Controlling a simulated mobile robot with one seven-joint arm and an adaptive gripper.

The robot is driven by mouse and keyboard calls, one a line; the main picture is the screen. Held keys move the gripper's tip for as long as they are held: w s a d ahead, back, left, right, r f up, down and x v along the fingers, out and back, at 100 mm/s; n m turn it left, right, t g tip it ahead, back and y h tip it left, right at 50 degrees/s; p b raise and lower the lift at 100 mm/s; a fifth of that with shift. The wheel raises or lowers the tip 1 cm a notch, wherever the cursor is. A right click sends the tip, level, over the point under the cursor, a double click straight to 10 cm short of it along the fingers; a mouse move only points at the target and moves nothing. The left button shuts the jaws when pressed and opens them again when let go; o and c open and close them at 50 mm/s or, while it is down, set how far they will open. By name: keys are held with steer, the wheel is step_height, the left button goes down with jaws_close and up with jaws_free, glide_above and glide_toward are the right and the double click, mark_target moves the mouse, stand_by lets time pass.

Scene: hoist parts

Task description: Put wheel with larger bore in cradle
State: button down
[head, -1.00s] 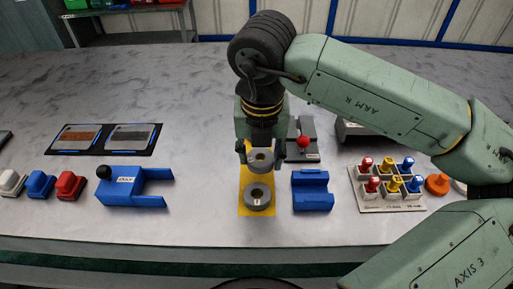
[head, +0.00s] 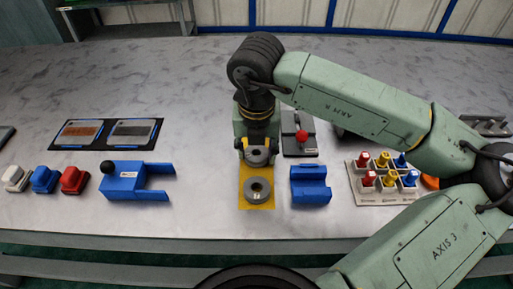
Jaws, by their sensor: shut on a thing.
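Two grey wheels with round bores are at the yellow mat (head: 247,204). My gripper (head: 258,149) is shut on the rear wheel (head: 257,158), with a finger on each side of it. The gripper hides part of this wheel and its bore, and I cannot tell whether it is clear of the mat. The front wheel (head: 268,190) lies flat on the mat with its bore facing up. I cannot tell which bore is larger. A blue block with a hollowed top, seemingly the cradle (head: 311,195), stands empty right of the mat.
A blue forked part (head: 125,183) with a black knob lies left of the mat. Behind the cradle is a grey device with a red ball (head: 302,136). A rack of coloured plugs (head: 385,180) stands to the right. Red, blue and white blocks (head: 74,180) are far left.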

mark_target(257, 159)
steer(key=c, duration=0.8)
jaws_free()
steer(key=shift+c, duration=0.2)
steer(key=shift+r, duration=0.1)
steer(key=shift+r+p, duration=0.2)
steer(key=shift+p, duration=0.25)
step_height(257, 159, up, 12)
steer(key=s+b, duration=0.1)
steer(key=shift+s+f+b, duration=0.2)
steer(key=shift+s+b, duration=0.1)
steer(key=shift+s, duration=0.1)
